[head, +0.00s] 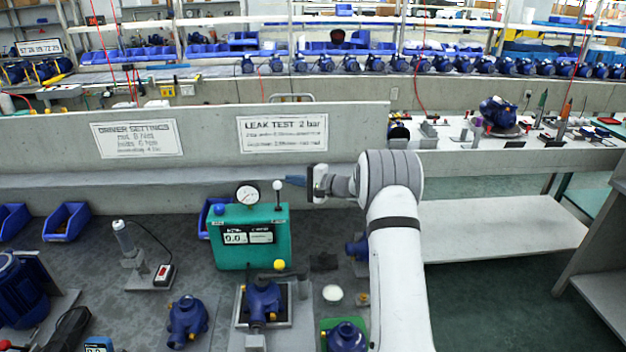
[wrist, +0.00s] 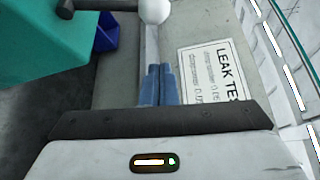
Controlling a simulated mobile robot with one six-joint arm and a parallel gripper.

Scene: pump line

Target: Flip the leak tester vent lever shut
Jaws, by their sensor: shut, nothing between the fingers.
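The leak tester (head: 250,236) is a green box with a round gauge and a display reading about 0.0, standing on the grey bench. Its vent lever (head: 278,193) is a thin upright rod with a white ball knob at the tester's top right. My gripper (head: 290,181) is just right of the knob, level with it, with blue fingertips pointing left. In the wrist view the shut fingers (wrist: 158,85) point toward the white knob (wrist: 154,11), with a small gap between. The tester's green side (wrist: 50,40) fills the upper left there. The lever's base is mostly out of the wrist view.
Behind is a grey panel with a LEAK TEST sign (head: 283,133). A yellow knob (head: 279,264) and a blue pump on a fixture (head: 262,300) stand in front of the tester. Blue bins (head: 68,221) are at left. My arm covers the bench at right.

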